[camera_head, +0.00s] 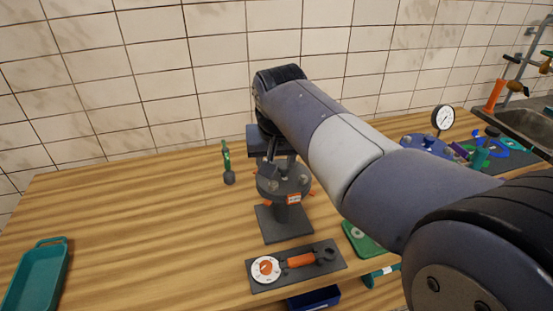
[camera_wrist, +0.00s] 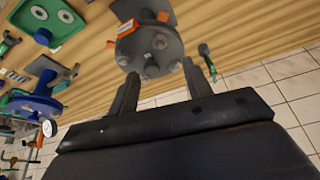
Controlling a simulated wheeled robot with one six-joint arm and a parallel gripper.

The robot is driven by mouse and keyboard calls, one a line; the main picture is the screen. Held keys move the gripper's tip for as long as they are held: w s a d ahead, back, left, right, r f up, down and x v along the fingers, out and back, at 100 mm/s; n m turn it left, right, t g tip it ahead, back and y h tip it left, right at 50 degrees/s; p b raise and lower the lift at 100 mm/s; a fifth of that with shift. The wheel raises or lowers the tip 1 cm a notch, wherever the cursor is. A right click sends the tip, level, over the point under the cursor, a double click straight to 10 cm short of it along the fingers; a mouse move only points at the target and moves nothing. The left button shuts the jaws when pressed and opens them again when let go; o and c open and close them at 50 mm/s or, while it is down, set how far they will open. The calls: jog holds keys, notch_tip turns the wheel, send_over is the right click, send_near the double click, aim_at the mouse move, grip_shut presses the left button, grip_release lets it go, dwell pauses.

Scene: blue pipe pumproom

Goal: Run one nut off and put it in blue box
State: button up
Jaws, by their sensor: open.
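A grey round flange (camera_head: 296,187) with several bolts and nuts stands on a dark pedestal with a square base (camera_head: 285,224) on the bench. In the wrist view the flange (camera_wrist: 133,42) faces me, with nuts around its rim. My gripper (camera_head: 271,168) is at the flange in the head view, partly hidden by my arm. In the wrist view my gripper (camera_wrist: 162,68) is open, its fingers spread either side of the flange's near edge, with a nut (camera_wrist: 151,71) between the tips; I cannot tell whether they touch. A dark blue box (camera_head: 314,298) is at the bench's front edge.
A green tool (camera_head: 227,163) stands behind, left of the flange. A teal tray (camera_head: 37,274) lies far left. A gauge (camera_head: 443,118) and blue flange (camera_head: 428,145) stand right. The bench's left middle is clear.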

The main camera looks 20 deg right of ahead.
aim_at(273, 182)
jog(key=x, duration=1)
jog(key=shift+p, duration=0.3)
